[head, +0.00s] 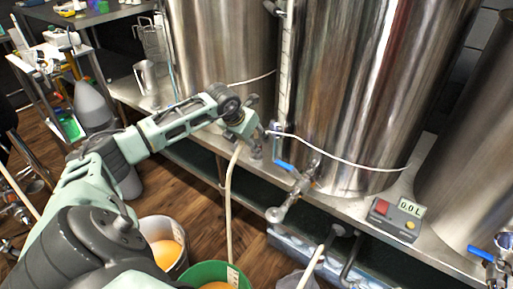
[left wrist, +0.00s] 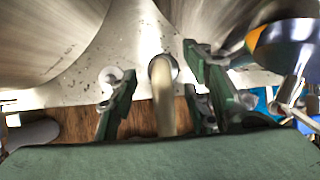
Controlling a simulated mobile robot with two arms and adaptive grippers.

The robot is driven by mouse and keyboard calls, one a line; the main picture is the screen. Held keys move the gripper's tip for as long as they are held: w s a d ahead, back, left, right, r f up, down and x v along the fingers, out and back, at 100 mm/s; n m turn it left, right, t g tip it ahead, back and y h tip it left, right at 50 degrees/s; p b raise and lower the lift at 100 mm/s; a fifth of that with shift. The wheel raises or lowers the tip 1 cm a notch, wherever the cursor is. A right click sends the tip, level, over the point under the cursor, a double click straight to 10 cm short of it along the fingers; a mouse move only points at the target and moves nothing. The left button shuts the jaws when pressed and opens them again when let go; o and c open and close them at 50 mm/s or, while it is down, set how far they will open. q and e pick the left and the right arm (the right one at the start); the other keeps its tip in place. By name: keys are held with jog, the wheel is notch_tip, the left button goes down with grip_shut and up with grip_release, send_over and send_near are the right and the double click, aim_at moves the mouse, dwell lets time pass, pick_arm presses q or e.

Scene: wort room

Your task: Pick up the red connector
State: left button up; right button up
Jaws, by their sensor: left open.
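I cannot make out a red connector in either view. My left gripper (head: 262,136) is at the edge of the steel bench, between two big steel tanks. In the left wrist view its green fingers (left wrist: 160,96) are open and spread apart. A pale hose (left wrist: 164,100) shows between the fingers, and they do not close on it. In the head view the pale hose (head: 231,200) hangs from near the gripper down towards the floor. The gripper hides part of the hose's upper end. My right gripper is not in view.
A blue-handled valve (head: 290,182) sticks out from the middle tank (head: 350,90). A meter box (head: 396,218) with a red button stands at the right on the bench (head: 350,205). A white bucket (head: 178,266) and a green bucket (head: 238,272) stand below. A steel jug (head: 146,77) is back left.

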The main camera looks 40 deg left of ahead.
pick_arm(q)
jog(key=shift+x, duration=1.15)
jog(key=shift+r, duration=0.1)
grip_shut()
